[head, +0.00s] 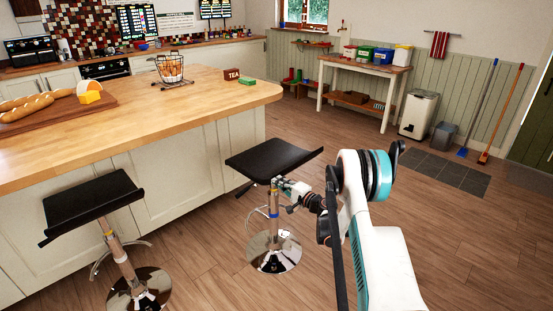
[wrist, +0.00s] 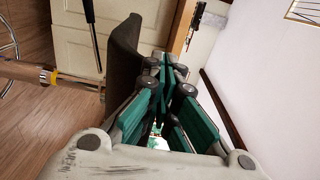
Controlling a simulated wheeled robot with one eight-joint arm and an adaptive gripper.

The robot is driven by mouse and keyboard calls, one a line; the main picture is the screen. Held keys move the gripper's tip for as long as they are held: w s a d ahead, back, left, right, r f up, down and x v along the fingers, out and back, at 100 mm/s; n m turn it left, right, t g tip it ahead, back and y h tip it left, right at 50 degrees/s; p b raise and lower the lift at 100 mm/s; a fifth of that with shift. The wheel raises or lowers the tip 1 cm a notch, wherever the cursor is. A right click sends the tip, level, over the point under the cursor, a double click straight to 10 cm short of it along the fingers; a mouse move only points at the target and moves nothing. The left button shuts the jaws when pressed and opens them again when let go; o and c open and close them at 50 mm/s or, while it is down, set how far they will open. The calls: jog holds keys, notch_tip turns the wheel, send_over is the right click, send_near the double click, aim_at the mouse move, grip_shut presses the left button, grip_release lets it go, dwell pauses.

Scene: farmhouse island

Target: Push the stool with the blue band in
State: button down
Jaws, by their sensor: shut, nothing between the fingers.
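The stool with the blue band (head: 273,212) stands upright near the right end of the island, with a black seat (head: 272,158), chrome post and round chrome base. Its seat is beside the island, lower than the worktop. My gripper (head: 284,184) is shut and empty, just below the seat's near right edge and close to the upper post. I cannot tell whether it touches. In the wrist view the closed green fingers (wrist: 167,64) are beside a dark seat (wrist: 123,65). A post with a yellowish band (wrist: 48,77) shows at left there.
A second black-seated stool (head: 93,208), with an orange band on its post, stands to the left. The wooden-topped island (head: 190,115) has a pale panelled side behind both stools. Wooden floor (head: 330,140) is open to the right, towards a side table (head: 370,68) and bin (head: 418,113).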

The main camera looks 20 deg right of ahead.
aim_at(272, 177)
jog(key=shift+x, duration=0.8)
jog(key=shift+w+a, duration=0.15)
jog(key=shift+w, duration=0.2)
jog(key=shift+w+a, duration=0.1)
jog(key=shift+w, duration=0.25)
